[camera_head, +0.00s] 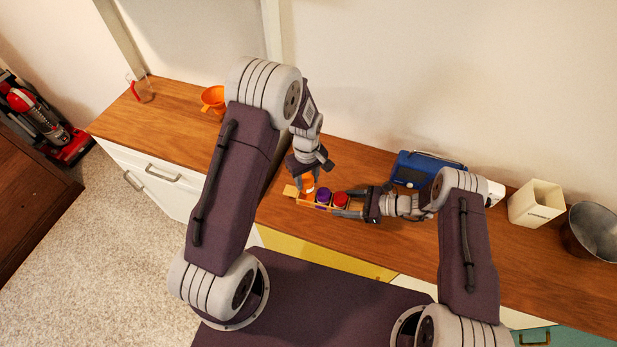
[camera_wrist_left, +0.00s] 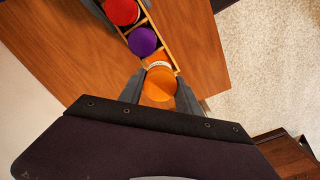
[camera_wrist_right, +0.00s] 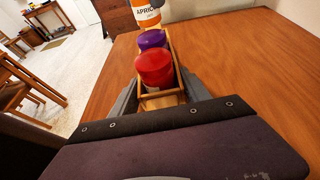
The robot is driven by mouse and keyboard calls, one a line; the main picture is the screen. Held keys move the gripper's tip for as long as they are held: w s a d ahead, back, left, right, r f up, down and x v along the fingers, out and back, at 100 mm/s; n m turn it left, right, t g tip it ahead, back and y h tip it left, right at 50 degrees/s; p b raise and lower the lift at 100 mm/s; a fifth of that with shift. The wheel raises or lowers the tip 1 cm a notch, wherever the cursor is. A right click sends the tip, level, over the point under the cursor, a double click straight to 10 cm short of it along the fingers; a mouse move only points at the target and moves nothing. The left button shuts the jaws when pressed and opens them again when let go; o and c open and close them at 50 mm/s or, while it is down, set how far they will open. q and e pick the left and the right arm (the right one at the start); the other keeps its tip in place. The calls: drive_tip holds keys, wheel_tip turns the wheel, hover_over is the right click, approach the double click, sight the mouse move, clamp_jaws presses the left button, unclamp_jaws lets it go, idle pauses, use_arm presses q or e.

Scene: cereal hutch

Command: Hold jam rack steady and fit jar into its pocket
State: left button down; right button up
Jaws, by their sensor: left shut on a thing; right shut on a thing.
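The jam rack (camera_head: 291,191) is a narrow wooden tray on the counter. It holds a purple-lidded jar (camera_head: 323,195) and a red-lidded jar (camera_head: 340,199); in the right wrist view the red one (camera_wrist_right: 153,68) is nearest. My right gripper (camera_head: 347,204) is shut on the rack's near end, its fingers on either side. My left gripper (camera_head: 308,184) is shut on the orange-lidded apricot jar (camera_wrist_left: 159,86). The right wrist view shows this jar (camera_wrist_right: 146,13) upright, apparently above the rack's far end past the purple jar. The gap beneath it is unclear.
A blue radio (camera_head: 420,168) stands behind my right gripper. A cream container (camera_head: 536,204) and a metal bowl (camera_head: 592,232) are at the right. The wooden counter (camera_head: 270,206) is otherwise mostly clear.

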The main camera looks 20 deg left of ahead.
use_arm(q)
drive_tip(key=shift+f, duration=2.25)
drive_tip(key=c, duration=0.8)
unclamp_jaws()
drive_tip(key=shift+o, duration=0.2)
wheel_tip(320, 180, up, 12)
drive_tip(key=shift+f, duration=0.1)
